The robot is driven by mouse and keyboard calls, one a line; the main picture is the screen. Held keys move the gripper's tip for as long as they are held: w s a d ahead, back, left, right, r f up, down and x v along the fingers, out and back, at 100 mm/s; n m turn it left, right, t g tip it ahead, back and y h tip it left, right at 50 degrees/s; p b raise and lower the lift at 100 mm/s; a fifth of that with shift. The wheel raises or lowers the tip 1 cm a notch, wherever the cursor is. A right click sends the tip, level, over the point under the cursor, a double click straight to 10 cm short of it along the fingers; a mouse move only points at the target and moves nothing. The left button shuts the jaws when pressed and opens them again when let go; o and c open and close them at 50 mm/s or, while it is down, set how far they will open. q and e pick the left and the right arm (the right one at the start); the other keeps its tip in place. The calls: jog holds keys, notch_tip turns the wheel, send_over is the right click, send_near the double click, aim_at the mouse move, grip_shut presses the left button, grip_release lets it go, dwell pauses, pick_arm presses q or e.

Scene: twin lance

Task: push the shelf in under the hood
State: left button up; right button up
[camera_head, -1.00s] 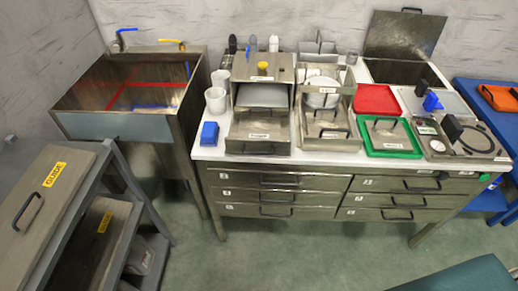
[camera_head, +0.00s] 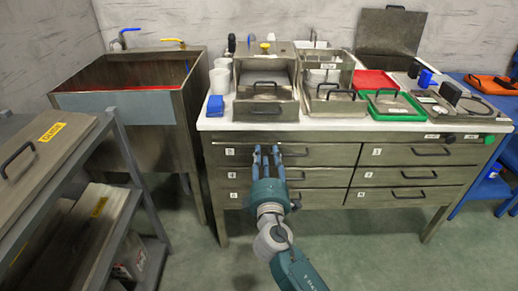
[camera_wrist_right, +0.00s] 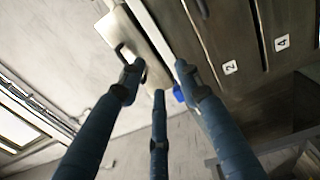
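The metal hood (camera_head: 281,48) with a yellow knob on top stands on the left part of the white counter. Its metal shelf (camera_head: 266,109) sticks out in front of it, towards me, with a dark handle on its front. My right gripper (camera_head: 268,152) is below the shelf front, before the upper left drawer, and touches neither. In the right wrist view its three fingers (camera_wrist_right: 158,80) are apart with nothing between them. A metal front with a dark handle (camera_wrist_right: 124,52), probably the shelf's, lies beyond them. My left gripper is not in view.
A blue block (camera_head: 215,105) and white cups (camera_head: 220,80) stand left of the shelf. A second metal tray (camera_head: 334,107) is close on its right, then a green tray (camera_head: 393,115). Drawer handles (camera_head: 413,192) jut out below the counter. The floor in front is clear.

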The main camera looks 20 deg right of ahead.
jog(key=t+h, duration=0.1)
jog(key=t, duration=0.1)
send_near(266, 113)
jog(key=shift+g, duration=0.3)
jog(key=x, duration=0.8)
jog(key=shift+r, duration=0.25)
jog(key=shift+c, duration=0.6)
grip_shut()
